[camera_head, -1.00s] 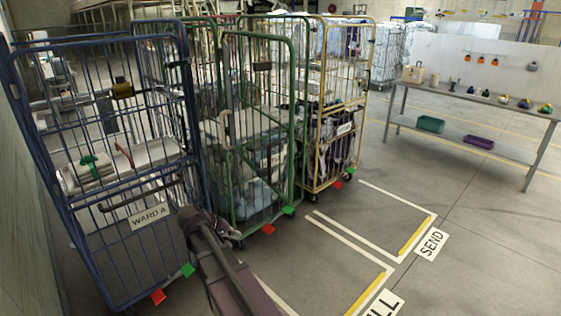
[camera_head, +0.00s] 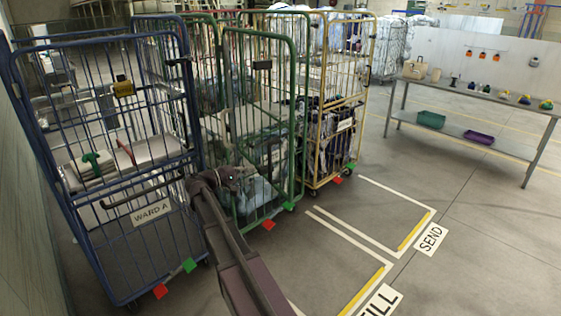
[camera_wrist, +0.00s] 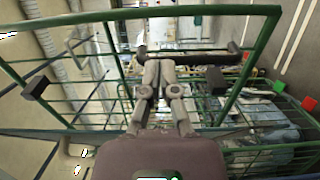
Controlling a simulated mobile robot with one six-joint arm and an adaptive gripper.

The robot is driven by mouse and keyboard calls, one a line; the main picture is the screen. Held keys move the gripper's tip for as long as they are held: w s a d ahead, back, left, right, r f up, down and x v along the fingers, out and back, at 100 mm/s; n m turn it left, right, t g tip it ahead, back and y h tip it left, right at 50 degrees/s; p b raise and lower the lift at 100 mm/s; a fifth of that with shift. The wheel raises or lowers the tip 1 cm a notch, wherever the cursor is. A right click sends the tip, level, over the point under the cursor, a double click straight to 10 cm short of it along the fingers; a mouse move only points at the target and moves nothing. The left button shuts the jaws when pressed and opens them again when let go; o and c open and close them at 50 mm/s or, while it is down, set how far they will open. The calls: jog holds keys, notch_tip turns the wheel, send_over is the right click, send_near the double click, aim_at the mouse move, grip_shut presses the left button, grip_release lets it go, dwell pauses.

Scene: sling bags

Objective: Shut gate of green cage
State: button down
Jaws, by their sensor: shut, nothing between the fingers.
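The green cage (camera_head: 298,110) stands between the blue cage and the yellow cage, with white and pale blue bundles inside. A green barred panel with a black latch block (camera_head: 262,65) faces me; I cannot tell how far its gate stands from the frame. My gripper (camera_head: 238,177) is at the lower front of this cage, partly hidden by my arm. In the wrist view my gripper (camera_wrist: 158,64) is shut and empty, with its tips close to a dark bar (camera_wrist: 190,57) among green rails (camera_wrist: 262,42). I cannot tell whether they touch.
A blue cage (camera_head: 110,42) labelled WARD A stands close on the left. A yellow cage (camera_head: 368,60) stands on the right. Red and green floor tags (camera_head: 268,225) lie at the cage fronts. A workbench (camera_head: 540,115) is at the far right. The marked floor in front is clear.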

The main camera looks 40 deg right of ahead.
aim_at(289, 157)
jog(key=shift+d, duration=0.1)
jog(key=d, duration=0.4)
jog(key=s+d, duration=0.1)
jog(key=d, duration=0.4)
jog(key=s+d, duration=0.1)
jog(key=d, duration=0.3)
jog(key=shift+d, duration=0.35)
